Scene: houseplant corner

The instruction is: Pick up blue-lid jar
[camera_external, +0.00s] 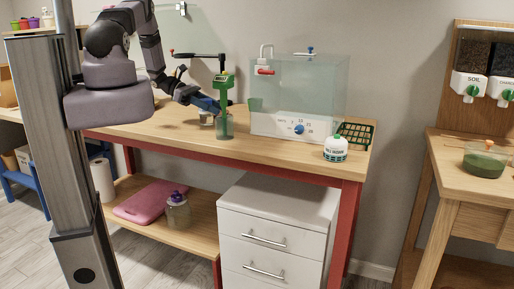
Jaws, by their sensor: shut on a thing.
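The blue-lid jar (207,118) is a small clear glass jar at the back left of the wooden workbench, with blue showing at its top. My gripper (206,104) reaches down to it from the upper left and is shut at its lid. The fingers and the lid overlap in this view, so the exact grip is hard to make out. I cannot tell whether the jar's base touches the bench. A green upright tool (225,103) stands just to the right and partly hides the jar and gripper.
A clear tank (300,88) with a white control panel stands right of the green tool. A white jar (335,149) with a green top and a green basket (356,134) are at the bench's right end. A purple-lid jar (177,213) and pink board (146,201) are on the lower shelf.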

